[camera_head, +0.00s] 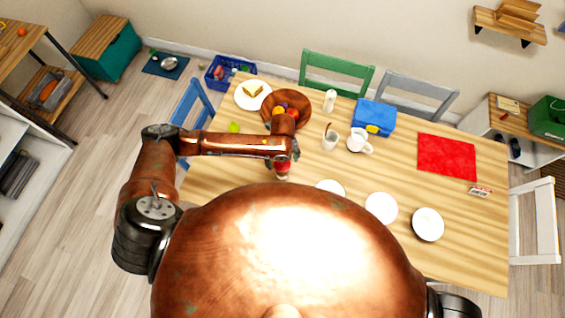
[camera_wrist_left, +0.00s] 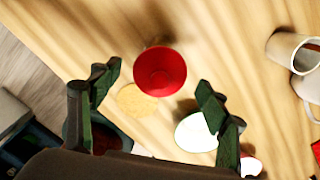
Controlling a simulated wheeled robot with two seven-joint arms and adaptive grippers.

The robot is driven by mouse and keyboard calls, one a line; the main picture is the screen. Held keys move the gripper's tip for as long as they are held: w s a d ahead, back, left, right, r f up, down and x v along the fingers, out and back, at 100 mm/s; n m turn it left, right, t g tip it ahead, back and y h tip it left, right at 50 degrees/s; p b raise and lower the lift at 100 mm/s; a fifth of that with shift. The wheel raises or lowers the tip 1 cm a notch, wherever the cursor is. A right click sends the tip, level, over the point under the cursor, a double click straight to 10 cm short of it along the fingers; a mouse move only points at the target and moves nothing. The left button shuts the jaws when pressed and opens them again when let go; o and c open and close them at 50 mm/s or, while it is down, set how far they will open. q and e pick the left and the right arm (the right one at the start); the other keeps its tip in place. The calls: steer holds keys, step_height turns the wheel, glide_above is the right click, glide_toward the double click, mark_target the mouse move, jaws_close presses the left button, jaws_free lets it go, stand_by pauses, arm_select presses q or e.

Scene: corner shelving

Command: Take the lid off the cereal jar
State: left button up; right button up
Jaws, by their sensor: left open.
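The cereal jar's round red lid (camera_wrist_left: 160,71) shows from above in the left wrist view. It also shows in the head view (camera_head: 282,170), just below the end of my left arm. A tan round patch (camera_wrist_left: 136,101) is beside the lid; I cannot tell whether it is cereal seen through the jar. My left gripper (camera_wrist_left: 158,80) is open and empty, with one finger left of the lid and the other to its lower right. In the head view the left gripper (camera_head: 283,155) hides part of the jar. My right gripper is not in view.
A wooden bowl of fruit (camera_head: 271,98), a white cup (camera_head: 330,142) and a white pitcher (camera_head: 357,140) stand on the table behind. White plates (camera_head: 381,208) lie to the right. A blue box (camera_head: 374,114) and red mat (camera_head: 446,157) are farther right.

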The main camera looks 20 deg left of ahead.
arm_select(q)
steer(key=shift+f, duration=0.2)
steer(key=shift+c, duration=0.7)
steer(key=c, duration=0.9)
steer(key=shift+r, duration=0.1)
